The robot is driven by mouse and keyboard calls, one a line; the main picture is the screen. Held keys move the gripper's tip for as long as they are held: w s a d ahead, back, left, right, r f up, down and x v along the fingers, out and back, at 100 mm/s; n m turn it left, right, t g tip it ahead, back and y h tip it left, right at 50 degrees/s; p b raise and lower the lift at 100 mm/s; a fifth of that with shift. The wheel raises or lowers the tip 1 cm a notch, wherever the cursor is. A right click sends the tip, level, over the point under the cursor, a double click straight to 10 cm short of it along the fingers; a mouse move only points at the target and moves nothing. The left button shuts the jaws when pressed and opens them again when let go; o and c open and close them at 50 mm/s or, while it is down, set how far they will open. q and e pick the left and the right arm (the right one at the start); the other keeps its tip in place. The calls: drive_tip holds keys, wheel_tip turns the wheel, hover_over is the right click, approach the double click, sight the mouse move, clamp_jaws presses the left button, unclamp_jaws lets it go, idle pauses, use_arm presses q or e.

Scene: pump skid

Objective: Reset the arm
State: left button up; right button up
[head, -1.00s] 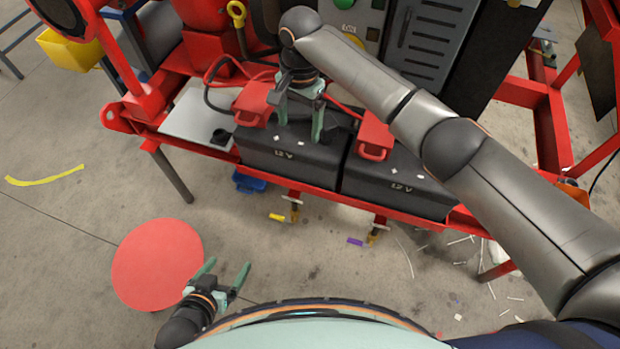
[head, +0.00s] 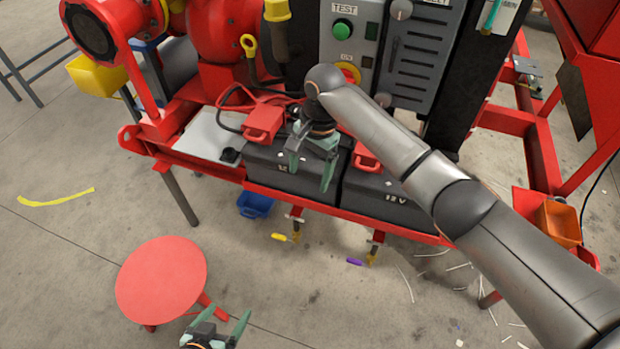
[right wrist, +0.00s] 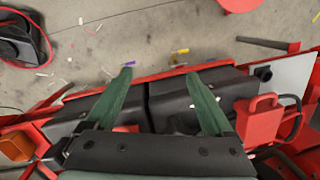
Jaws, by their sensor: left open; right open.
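My right arm reaches in from the right of the head view, over the skid. My right gripper (head: 310,174) is open and empty, pointing down in front of two black 12 V batteries. The left battery (head: 264,172) and the right battery (head: 380,198) stand side by side on the red frame; the gripper partly covers the left one. In the right wrist view, the open fingers (right wrist: 160,76) show nothing between them but the batteries and floor beyond. My left gripper (head: 218,327) is open and empty at the bottom edge, near the red stool; its arm is mostly out of view.
Red clamps (head: 263,122) sit on the batteries. A control panel with a green button (head: 343,31) stands behind my right arm. A round red stool (head: 161,279) stands at lower left. A blue bin (head: 255,205) and an orange bin (head: 559,222) are near the frame. The floor at left is mostly clear.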

idle(0.6)
drive_tip(key=s+a+f+n+t+y+p, duration=0.15)
drive_tip(key=s+f, duration=0.25)
drive_tip(key=f, duration=0.4)
drive_tip(key=s+f+n+t+y+b, duration=0.1)
drive_tip(key=s+f+n+t+y, duration=0.15)
drive_tip(key=s+f, duration=0.4)
drive_tip(key=s+d+f+n+t+h+p, duration=0.1)
drive_tip(key=s+d+n+t, duration=0.5)
drive_tip(key=s+d, duration=0.7)
drive_tip(key=d+f+h, duration=0.1)
drive_tip(key=d+h, duration=0.1)
drive_tip(key=d, duration=0.1)
drive_tip(key=shift+s, duration=0.15)
drive_tip(key=shift+f, duration=0.15)
